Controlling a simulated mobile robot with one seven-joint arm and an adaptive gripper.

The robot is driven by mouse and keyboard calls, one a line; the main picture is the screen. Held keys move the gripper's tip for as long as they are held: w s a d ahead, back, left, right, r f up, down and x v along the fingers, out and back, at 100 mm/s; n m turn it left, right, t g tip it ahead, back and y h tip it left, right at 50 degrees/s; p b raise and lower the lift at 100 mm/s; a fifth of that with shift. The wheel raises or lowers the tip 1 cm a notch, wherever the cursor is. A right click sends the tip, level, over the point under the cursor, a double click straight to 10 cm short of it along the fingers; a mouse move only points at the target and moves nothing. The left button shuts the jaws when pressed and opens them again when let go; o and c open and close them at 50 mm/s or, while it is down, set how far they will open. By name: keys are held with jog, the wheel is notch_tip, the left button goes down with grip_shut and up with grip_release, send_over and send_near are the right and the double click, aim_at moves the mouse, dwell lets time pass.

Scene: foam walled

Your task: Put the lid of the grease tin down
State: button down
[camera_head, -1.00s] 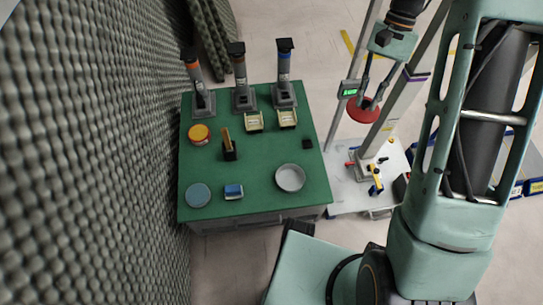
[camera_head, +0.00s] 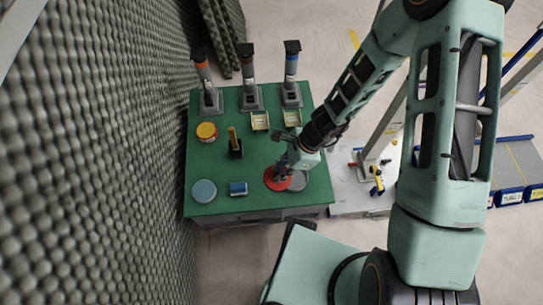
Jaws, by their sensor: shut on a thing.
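A red round lid (camera_head: 274,184) is held by my gripper (camera_head: 282,168) over the front right part of the green table. My gripper is shut on it, and the fingers partly hide its top. The lid appears flat and overlaps the left side of a grey round dish (camera_head: 300,181) in the picture. I cannot tell whether it touches the dish or the table. A red tin with a yellow-orange top (camera_head: 206,132), apparently the grease tin, stands at the table's left side.
The green table (camera_head: 255,185) also bears a blue-grey round disc (camera_head: 204,191), a blue block (camera_head: 238,189) and a black holder (camera_head: 235,150). Several upright devices stand at the back, with two pale trays (camera_head: 260,121) in front. A foam wall (camera_head: 100,150) borders the left.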

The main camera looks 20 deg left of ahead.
jog(key=w+a+f, duration=0.2)
jog(key=w+f, duration=0.1)
jog(key=w+a+f+b, duration=0.1)
jog(key=w+a+f, duration=0.1)
jog(key=w+f, duration=0.1)
jog(key=w+a+f, duration=0.2)
jog(key=w+f, duration=0.1)
jog(key=w, duration=0.2)
jog(key=shift+a+b, duration=0.35)
jog(key=shift+b, duration=0.05)
jog(key=shift+w+a+f, duration=0.25)
jog(key=shift+w+f, duration=0.2)
jog(key=shift+f, duration=0.1)
notch_tip(320, 180, down, 3)
jog(key=shift+f+b, duration=0.1)
jog(key=shift+b, duration=0.65)
jog(key=c, duration=2.3)
grip_release()
jog(key=o, duration=0.5)
jog(key=shift+c, duration=0.2)
